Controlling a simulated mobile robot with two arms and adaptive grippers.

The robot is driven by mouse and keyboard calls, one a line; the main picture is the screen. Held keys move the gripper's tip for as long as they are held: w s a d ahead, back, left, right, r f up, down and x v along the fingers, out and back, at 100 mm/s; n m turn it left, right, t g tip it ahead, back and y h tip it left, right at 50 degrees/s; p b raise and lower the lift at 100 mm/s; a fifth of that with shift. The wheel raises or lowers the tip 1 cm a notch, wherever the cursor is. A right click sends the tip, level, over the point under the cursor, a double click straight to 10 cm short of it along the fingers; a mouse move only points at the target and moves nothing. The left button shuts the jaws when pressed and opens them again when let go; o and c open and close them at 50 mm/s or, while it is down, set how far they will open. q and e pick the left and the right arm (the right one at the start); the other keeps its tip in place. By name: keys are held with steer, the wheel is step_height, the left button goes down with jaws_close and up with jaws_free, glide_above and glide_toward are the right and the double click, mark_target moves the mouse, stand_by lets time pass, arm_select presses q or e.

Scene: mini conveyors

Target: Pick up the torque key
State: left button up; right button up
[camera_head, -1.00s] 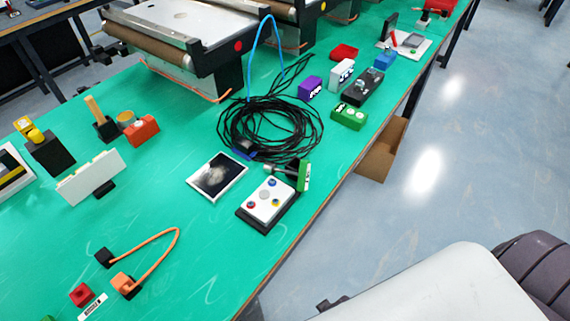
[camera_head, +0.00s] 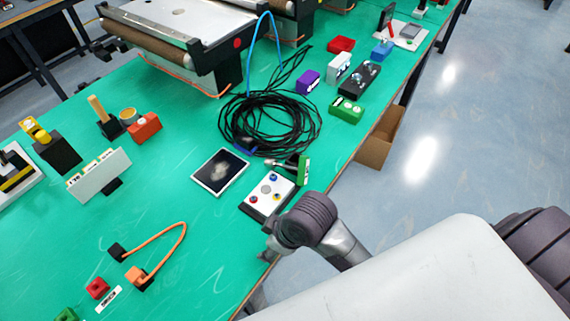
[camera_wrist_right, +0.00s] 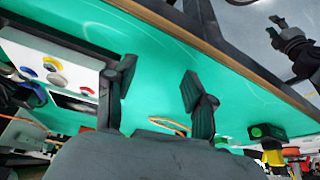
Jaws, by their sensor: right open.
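I cannot single out the torque key with certainty. A small piece with a metal rod and a green, white-labelled end (camera_head: 303,169) stands behind the white button box (camera_head: 270,192) in the head view and may be it. My right gripper (camera_head: 266,242) is at the table's front edge, just in front of the button box, partly hidden by its own wrist. In the right wrist view its fingers (camera_wrist_right: 160,92) are apart with nothing between them, and the button box (camera_wrist_right: 40,62) is at the left. A dark gripper, apparently my left (camera_wrist_right: 274,30), shows small at the top right there.
A tablet (camera_head: 220,171) lies beside the button box, and a black cable coil (camera_head: 268,125) behind it. An orange cable (camera_head: 160,243) lies at the front left. Several small coloured boxes line the right edge. The table (camera_head: 205,225) is clear left of my right gripper.

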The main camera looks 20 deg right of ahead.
steer(key=w+a+r+n, duration=0.1)
steer(key=a+n, duration=0.1)
steer(key=w+a+r+n, duration=0.1)
steer(key=n, duration=0.1)
steer(key=w+a+r+n+g, duration=0.1)
steer(key=w+a+n, duration=0.1)
steer(key=shift+a, duration=0.3)
steer(key=w+r+n, duration=0.1)
steer(key=w+n, duration=0.1)
steer(key=n, duration=0.2)
steer(key=n+g+h, duration=0.2)
steer(key=n+h, duration=0.6)
glide_toward(302, 166)
steer(key=x, duration=0.7)
steer(key=shift+f, duration=0.3)
steer(key=shift+d+f, duration=0.25)
steer(key=shift+f, duration=0.1)
